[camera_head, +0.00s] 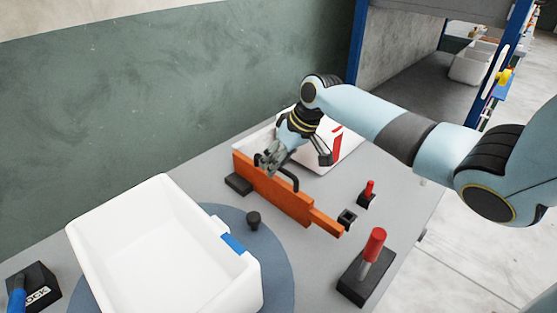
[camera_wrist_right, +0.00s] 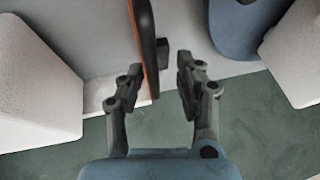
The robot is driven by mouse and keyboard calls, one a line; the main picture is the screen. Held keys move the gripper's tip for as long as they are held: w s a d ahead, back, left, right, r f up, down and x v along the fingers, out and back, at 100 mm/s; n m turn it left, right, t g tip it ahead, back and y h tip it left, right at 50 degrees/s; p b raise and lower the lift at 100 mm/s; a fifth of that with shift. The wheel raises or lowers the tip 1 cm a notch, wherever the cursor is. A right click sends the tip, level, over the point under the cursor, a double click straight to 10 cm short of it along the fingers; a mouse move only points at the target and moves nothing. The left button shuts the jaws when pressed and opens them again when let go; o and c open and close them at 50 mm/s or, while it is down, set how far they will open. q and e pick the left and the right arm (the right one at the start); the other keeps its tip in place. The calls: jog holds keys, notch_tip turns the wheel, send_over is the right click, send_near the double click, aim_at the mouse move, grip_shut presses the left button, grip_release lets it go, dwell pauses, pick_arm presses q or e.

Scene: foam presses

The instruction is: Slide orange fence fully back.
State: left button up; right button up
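The orange fence (camera_head: 285,197) stands on the grey table and runs from the back left to the front right. A black handle (camera_head: 289,172) is fixed on it. My right gripper (camera_head: 268,160) is at the fence's far-left part, beside the handle. In the right wrist view, the fingers of this gripper (camera_wrist_right: 160,82) are spread apart. The fence there is a thin orange edge, and the dark handle (camera_wrist_right: 149,50) reaches down between the fingers, nearer the left finger. I cannot tell whether they touch. My left gripper is not in view.
A white bin (camera_head: 136,218) stands on a blue-grey disc (camera_head: 282,270) at the front left. A red-handled lever (camera_head: 374,245) and a smaller red one (camera_head: 369,189) stand right of the fence. A white tray (camera_head: 349,150) lies behind it. A black box (camera_head: 40,281) is at lower left.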

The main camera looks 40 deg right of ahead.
jog(key=shift+d, duration=0.15)
jog(key=shift+d, duration=0.1)
jog(key=v, duration=1.2)
jog(key=shift+f, duration=0.1)
